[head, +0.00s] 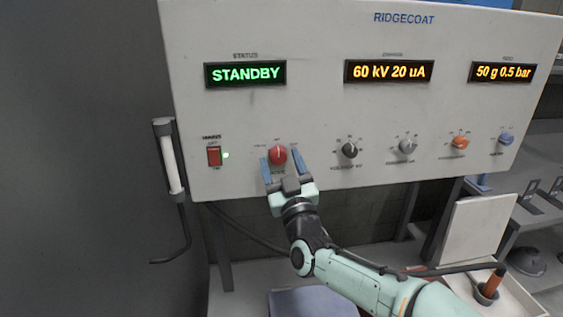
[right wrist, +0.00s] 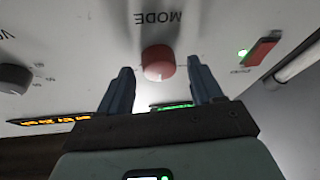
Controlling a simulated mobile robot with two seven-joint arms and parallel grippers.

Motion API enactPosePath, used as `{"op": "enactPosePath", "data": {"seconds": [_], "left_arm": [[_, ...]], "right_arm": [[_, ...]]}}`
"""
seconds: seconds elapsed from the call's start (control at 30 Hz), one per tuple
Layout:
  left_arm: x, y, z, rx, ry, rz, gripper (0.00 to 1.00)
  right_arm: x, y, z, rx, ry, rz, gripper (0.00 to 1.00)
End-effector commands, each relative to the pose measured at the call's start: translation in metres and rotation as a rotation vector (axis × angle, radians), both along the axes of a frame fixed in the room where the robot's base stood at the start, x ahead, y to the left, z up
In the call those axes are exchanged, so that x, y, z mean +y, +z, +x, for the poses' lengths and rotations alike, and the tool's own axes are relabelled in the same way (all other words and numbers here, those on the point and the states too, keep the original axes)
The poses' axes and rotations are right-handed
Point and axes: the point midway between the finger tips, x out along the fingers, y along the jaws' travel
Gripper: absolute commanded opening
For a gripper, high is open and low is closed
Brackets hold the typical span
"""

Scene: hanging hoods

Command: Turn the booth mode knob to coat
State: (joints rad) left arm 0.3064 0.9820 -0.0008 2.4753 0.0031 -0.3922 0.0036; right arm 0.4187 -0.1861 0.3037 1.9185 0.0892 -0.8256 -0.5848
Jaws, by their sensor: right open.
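The red mode knob (head: 278,155) is on the lower left of the white control panel, with a pale pointer line that looks close to upright in the head view. It also shows in the right wrist view (right wrist: 158,63), beside the word MODE. My right gripper (head: 281,162) is open, with one blue finger on each side of the knob. In the right wrist view my right gripper (right wrist: 160,80) shows gaps between both fingers and the knob. The green status display (head: 245,74) reads STANDBY. The small position labels around the knob are too blurred to read. My left gripper is not in view.
A red rocker switch (head: 214,156) with a green light is left of the knob. A black knob (head: 349,150), a grey knob (head: 407,146), an orange knob (head: 459,142) and a blue knob (head: 506,138) are to its right.

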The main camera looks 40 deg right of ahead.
Motion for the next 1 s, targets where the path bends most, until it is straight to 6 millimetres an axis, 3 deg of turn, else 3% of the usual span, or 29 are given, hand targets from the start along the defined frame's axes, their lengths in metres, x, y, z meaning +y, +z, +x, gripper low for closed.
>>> {"op": "enactPosePath", "data": {"seconds": [0.23, 0.27, 0.4, 0.43, 0.73, 1.0], "left_arm": [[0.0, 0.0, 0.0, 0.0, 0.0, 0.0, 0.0], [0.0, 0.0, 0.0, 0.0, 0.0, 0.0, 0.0], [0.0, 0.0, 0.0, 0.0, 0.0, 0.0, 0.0], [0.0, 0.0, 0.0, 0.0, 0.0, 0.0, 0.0], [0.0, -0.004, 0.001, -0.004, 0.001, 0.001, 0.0], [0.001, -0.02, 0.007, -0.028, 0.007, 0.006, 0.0]], "right_arm": [[0.0, 0.0, 0.001, 0.0, 0.0, 0.0, 0.65], [0.0, 0.0, 0.001, 0.0, 0.0, 0.0, 0.59], [0.0, 0.0, 0.001, 0.0, 0.0, 0.0, 0.13], [0.0, 0.0, 0.001, 0.0, 0.0, 0.0, 0.1], [0.001, -0.001, 0.001, -0.012, 0.001, 0.024, 0.1], [0.003, -0.004, 0.002, -0.081, 0.004, 0.149, 0.1]]}}
